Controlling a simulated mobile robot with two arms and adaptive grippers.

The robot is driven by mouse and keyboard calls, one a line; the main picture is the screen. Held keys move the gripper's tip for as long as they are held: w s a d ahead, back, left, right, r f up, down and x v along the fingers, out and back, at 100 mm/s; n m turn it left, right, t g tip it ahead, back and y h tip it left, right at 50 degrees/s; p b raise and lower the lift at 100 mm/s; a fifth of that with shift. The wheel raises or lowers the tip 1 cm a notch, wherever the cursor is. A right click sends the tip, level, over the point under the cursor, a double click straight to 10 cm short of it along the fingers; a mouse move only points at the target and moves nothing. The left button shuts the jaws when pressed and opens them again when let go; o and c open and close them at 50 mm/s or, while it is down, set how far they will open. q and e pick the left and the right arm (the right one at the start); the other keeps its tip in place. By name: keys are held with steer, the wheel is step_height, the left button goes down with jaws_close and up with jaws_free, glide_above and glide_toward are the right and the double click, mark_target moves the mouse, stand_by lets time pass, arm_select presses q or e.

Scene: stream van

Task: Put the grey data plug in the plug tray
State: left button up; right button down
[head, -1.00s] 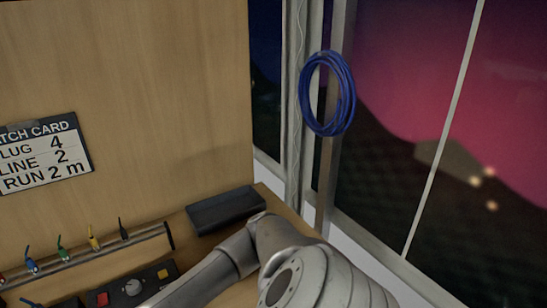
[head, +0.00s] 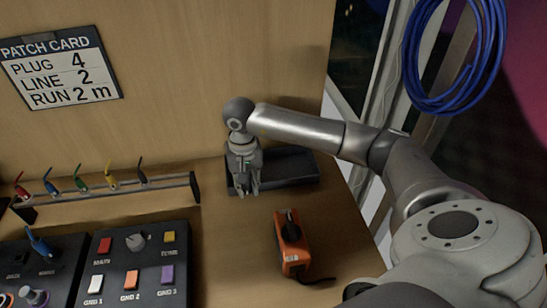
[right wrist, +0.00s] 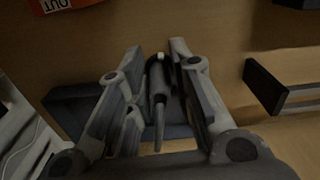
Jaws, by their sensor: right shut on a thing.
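My right gripper (head: 246,192) is pointing down at the left end of the dark plug tray (head: 297,181), against the wooden back wall. In the right wrist view its fingers (right wrist: 168,50) are closed around a dark grey plug (right wrist: 158,85) with a pale tip, which I take for the grey data plug. The tray also shows in the right wrist view (right wrist: 62,110), partly behind the fingers. In the head view the plug is mostly hidden by the fingers, and I cannot tell whether it touches the tray. My left gripper is out of view.
A rail (head: 120,192) with several coloured plugs stands left of the tray. An orange device (head: 291,246) sits in front of it. A control panel (head: 130,270) lies at lower left. A blue cable coil (head: 409,55) hangs at right. Bare wood lies between panel and orange device.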

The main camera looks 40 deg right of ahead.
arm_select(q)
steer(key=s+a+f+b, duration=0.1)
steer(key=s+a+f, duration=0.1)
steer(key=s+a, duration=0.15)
arm_select(e)
steer(key=w+d+r+m, duration=0.2)
steer(key=w+d+r, duration=0.2)
steer(key=d+f+b, duration=0.2)
steer(key=d, duration=0.2)
steer(key=d+f+b, duration=0.3)
steer(key=d, duration=0.1)
steer(key=d+f+b, duration=0.3)
steer(key=shift+w+d+f, duration=0.15)
steer(key=shift+w+d, duration=0.2)
steer(key=shift+d, duration=0.05)
steer(key=shift+d+f+b, duration=0.35)
steer(key=shift+d+f, duration=0.05)
steer(key=shift+d, duration=0.15)
steer(key=shift+d+f+b, duration=0.3)
steer(key=shift+f+b, duration=0.2)
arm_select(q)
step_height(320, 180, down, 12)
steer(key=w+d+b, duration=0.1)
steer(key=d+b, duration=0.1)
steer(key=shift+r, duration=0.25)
arm_select(e)
steer(key=shift+f, duration=1.4)
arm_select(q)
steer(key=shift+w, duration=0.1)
